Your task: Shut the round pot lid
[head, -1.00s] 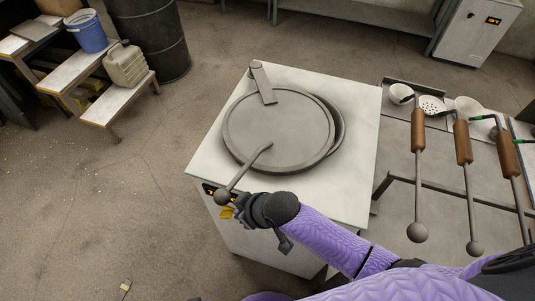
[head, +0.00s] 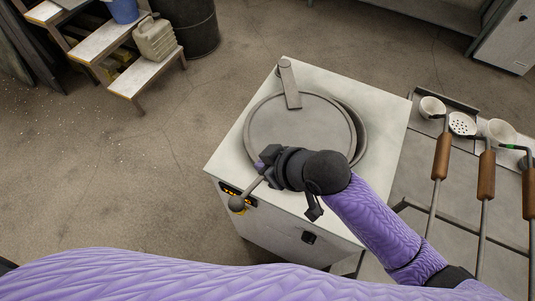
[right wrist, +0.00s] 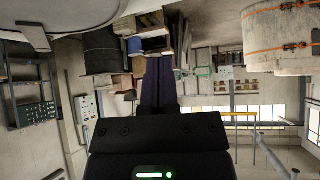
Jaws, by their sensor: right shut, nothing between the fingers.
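The round grey lid (head: 295,118) lies over the pot on the white square unit, looking flat. A dark crescent of the pot's rim (head: 360,133) shows along its right side. A hinge arm (head: 289,85) joins the lid at the back. The lid's handle bar runs toward the front left and ends in a ball knob (head: 237,203). My right gripper (head: 264,163) is shut and empty by the lid's front left edge, over part of the handle; whether it touches is unclear. Its shut fingers (right wrist: 161,82) show in the right wrist view. My left gripper is not in view.
The white unit (head: 225,150) has a control panel (head: 238,194) on its front. A side table at right carries ladles with wooden handles (head: 441,157) and white bowls. Steps with a jerrycan (head: 154,39) and a dark barrel (head: 188,25) stand far left. The floor between is clear.

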